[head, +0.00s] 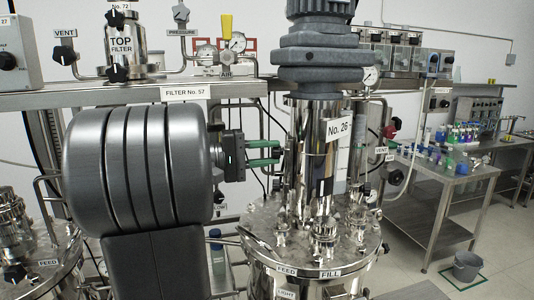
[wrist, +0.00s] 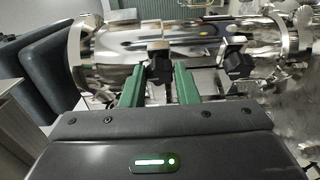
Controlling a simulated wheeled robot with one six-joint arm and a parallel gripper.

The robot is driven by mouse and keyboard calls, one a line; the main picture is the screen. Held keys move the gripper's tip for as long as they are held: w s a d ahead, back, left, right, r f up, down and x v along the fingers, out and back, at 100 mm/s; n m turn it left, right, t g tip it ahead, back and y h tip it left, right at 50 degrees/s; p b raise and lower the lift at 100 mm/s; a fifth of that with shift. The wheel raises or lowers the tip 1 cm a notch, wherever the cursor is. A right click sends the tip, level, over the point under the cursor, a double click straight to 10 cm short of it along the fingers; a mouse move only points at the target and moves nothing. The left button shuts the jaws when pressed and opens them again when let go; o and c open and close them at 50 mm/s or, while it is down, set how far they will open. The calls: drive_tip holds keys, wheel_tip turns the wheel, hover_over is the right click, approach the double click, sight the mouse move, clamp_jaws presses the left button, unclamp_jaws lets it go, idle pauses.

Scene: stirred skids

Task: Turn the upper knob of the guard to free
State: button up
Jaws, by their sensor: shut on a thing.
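My gripper (head: 277,153) reaches in from the left, level, at the side of the shiny metal guard column (head: 315,165) below the dark motor. In the wrist view, where the column (wrist: 120,45) lies sideways, my green fingers stand on both sides of a black knob (wrist: 160,66) and are shut on it. It appears to be the upper knob. A second black knob (wrist: 237,63) sits further right along the column, apart from my fingers. In the head view the held knob is mostly hidden by the fingers. I cannot read any free mark.
The dark motor (head: 318,55) sits above the column. The vessel lid (head: 310,245) with pipes and fittings lies below. A rail (head: 160,95) with a filter runs behind. A bench (head: 455,170) with bottles stands at the right, with a grey bucket (head: 467,265) on the floor.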

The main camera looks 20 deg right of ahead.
drive_tip(key=shift+r+p, duration=0.1)
drive_tip(key=shift+p, duration=0.2)
drive_tip(key=shift+c, duration=0.3)
drive_tip(key=n+g+y+p, duration=0.1)
drive_tip(key=n+g+y, duration=0.1)
drive_tip(key=n, duration=0.3)
drive_tip(key=n+g+y+p, duration=0.1)
drive_tip(key=n, duration=0.4)
drive_tip(key=w+n+g+y+p, duration=0.1)
drive_tip(key=n+g+y+p, duration=0.1)
drive_tip(key=n, duration=0.3)
drive_tip(key=shift+d+r+n+g+y, duration=0.2)
drive_tip(key=shift+r+n+g+y, duration=0.05)
drive_tip(key=shift+n+g+y, duration=0.05)
idle(0.5)
drive_tip(key=o, duration=1)
drive_tip(key=shift+c, duration=0.2)
